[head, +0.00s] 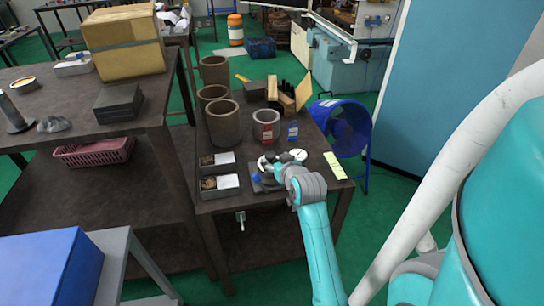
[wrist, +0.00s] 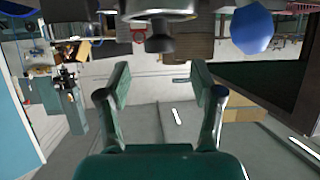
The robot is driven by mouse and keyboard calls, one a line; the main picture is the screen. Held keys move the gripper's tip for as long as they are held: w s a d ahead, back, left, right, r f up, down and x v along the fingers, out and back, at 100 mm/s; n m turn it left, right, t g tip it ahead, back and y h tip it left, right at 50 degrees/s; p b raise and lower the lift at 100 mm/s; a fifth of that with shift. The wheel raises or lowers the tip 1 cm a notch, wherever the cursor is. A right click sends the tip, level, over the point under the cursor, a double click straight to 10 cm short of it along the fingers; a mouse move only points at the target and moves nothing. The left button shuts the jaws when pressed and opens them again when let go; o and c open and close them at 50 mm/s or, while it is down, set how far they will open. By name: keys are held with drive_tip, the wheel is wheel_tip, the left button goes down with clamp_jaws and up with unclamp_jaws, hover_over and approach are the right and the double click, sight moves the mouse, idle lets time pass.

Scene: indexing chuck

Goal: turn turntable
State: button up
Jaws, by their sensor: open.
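The turntable (head: 268,184) is a low dark grey unit with a blue part and pale round pieces, at the front of the small dark table.
A blue fan (head: 347,127) stands beyond the table's right edge.

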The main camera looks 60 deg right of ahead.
drive_tip(key=v, duration=0.5)
drive_tip(key=shift+s+a+r, duration=0.2)
idle(0.4)
drive_tip(key=s+a+f+n+t+y, duration=0.15)
drive_tip(key=a+f, duration=0.35)
drive_tip(key=a, duration=0.6)
drive_tip(key=s+a+f+n+t+y, duration=0.15)
drive_tip(key=a+f, duration=0.35)
drive_tip(key=a, duration=0.6)
drive_tip(key=s+a+r+n+y, duration=0.2)
drive_tip(key=s+a+y, duration=0.1)
drive_tip(key=s+a, duration=0.4)
drive_tip(key=s+a+r+n+t+y, duration=0.1)
drive_tip(key=s+a+n+y, duration=0.2)
drive_tip(key=s+a, duration=0.5)
drive_tip(key=s, duration=0.4)
drive_tip(key=shift+s+a+r+t, duration=0.2)
drive_tip(key=shift+r+t, duration=0.1)
drive_tip(key=shift+r, duration=0.1)
drive_tip(key=shift+w, duration=0.1)
